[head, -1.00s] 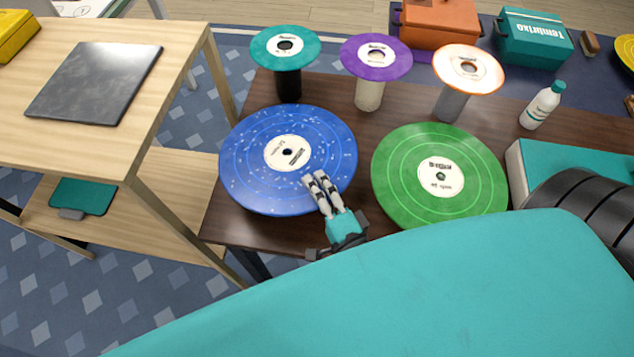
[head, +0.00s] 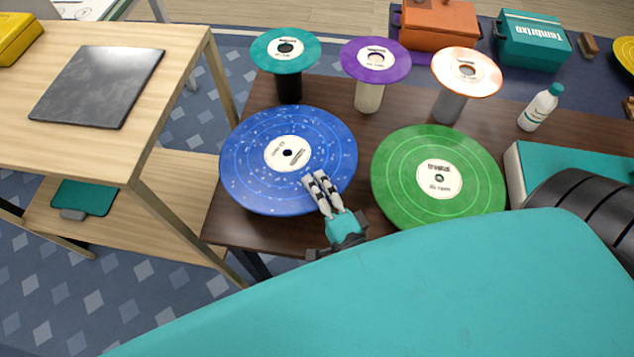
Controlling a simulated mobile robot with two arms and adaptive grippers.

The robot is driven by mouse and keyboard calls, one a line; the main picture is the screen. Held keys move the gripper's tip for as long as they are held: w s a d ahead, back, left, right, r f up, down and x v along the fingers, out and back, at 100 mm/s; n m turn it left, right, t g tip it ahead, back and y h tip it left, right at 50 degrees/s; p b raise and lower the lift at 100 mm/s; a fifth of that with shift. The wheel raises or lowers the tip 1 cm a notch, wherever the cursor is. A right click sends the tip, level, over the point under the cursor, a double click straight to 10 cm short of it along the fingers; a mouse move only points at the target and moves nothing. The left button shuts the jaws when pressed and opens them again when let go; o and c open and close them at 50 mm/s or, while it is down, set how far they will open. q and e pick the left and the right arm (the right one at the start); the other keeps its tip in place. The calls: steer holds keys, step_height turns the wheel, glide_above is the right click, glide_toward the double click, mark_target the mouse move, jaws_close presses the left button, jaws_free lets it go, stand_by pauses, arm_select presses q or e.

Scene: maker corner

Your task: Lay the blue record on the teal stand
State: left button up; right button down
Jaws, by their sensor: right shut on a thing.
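The large blue record (head: 255,177), speckled with a white centre label, lies level over the left part of the dark table. I cannot tell how far it is above the tabletop. My right gripper (head: 314,183) is shut on its near right edge. The fingertips show over the record; its underside is hidden. The teal stand (head: 266,52) is behind it, with a round teal top, a white label with a dark centre and a black post. The blue record is apart from it, nearer to me. My left gripper is not in view.
A green record (head: 402,185) is right of my gripper. A purple-topped stand (head: 354,62) and an orange-and-white-topped stand (head: 448,66) stand right of the teal one. A white bottle (head: 540,107) is farther right. A wooden bench (head: 185,75) with a dark slab is at left.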

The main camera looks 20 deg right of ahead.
steer(key=shift+f+b, duration=0.5)
steer(key=shift+f, duration=0.1)
stand_by(0.4)
steer(key=shift+r, duration=0.2)
steer(key=shift+r+p, duration=0.6)
steer(key=shift+p, duration=0.25)
steer(key=shift+r, duration=0.1)
stand_by(0.4)
steer(key=shift+f+b, duration=0.3)
steer(key=shift+f, duration=0.45)
steer(key=c, duration=1.7)
jaws_free()
steer(key=shift+s+d+f, duration=0.1)
steer(key=shift+s+d, duration=0.05)
steer(key=shift+s, duration=2.6)
steer(key=shift+s+d+f, duration=0.1)
steer(key=shift+s, duration=2.65)
